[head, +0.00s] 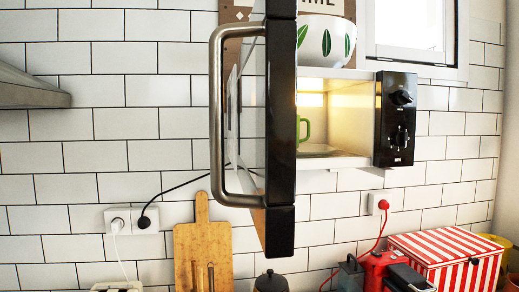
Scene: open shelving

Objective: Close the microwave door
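The microwave (350,118) is mounted against the tiled wall, with a lit interior and a black control panel (396,118) with knobs on its right. Its door (281,130) stands open, swung out toward me and seen nearly edge-on. A metal bar handle (217,115) is on the left side of the door. A green mug (303,129) is inside the microwave, partly hidden by the door edge. Neither of my grippers is in view.
A white bowl with green leaves (326,40) sits on top of the microwave. Below are a wooden cutting board (203,245), a red-striped box (445,255) and a red appliance (378,268). A range hood edge (30,90) is at left. The space left of the handle looks clear.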

